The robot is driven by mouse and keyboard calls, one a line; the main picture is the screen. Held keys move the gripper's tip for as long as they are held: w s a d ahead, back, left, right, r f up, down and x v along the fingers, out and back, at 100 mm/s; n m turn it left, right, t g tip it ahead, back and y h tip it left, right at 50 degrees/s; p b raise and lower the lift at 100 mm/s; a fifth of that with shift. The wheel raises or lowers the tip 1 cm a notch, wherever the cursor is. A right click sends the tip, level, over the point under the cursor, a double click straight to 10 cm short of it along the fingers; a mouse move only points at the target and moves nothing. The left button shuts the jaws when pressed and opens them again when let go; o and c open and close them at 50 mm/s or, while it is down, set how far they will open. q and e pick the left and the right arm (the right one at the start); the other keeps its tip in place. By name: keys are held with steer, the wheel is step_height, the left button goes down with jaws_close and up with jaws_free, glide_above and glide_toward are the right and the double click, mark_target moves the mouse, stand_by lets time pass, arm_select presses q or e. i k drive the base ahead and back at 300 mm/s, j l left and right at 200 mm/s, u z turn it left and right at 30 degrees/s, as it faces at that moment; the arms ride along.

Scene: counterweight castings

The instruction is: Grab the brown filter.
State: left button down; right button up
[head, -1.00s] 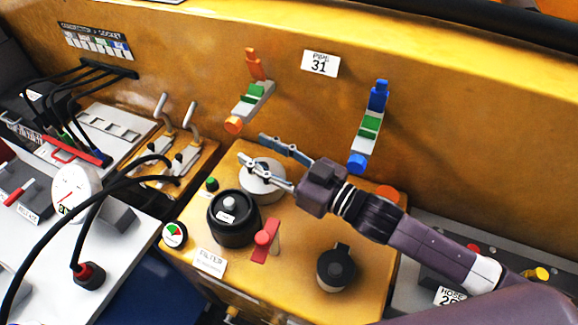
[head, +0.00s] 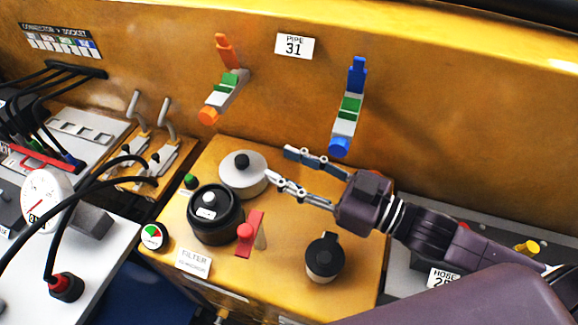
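A yellow bench top (head: 200,254) carries a "FILTER" label (head: 193,262). No plainly brown part stands out. A dark canister (head: 325,258) with a black cap and a paler lower part stands at the right; I cannot tell if it is the brown filter. A black round housing (head: 215,216) with a grey top knob stands at the left. My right gripper (head: 277,165) is open and empty, its fingers spread and pointing left above the bench. It is up and left of the canister, just right of a pale round lid (head: 242,174). My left gripper is out of view.
A red lever (head: 249,232) stands between the housing and the canister. An orange-ended pipe (head: 223,90) and a blue-ended pipe (head: 348,108) hang on the yellow wall behind. A gauge (head: 45,196) and black cables lie at the left.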

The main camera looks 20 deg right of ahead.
mark_target(211, 204)
steer(key=k, duration=2)
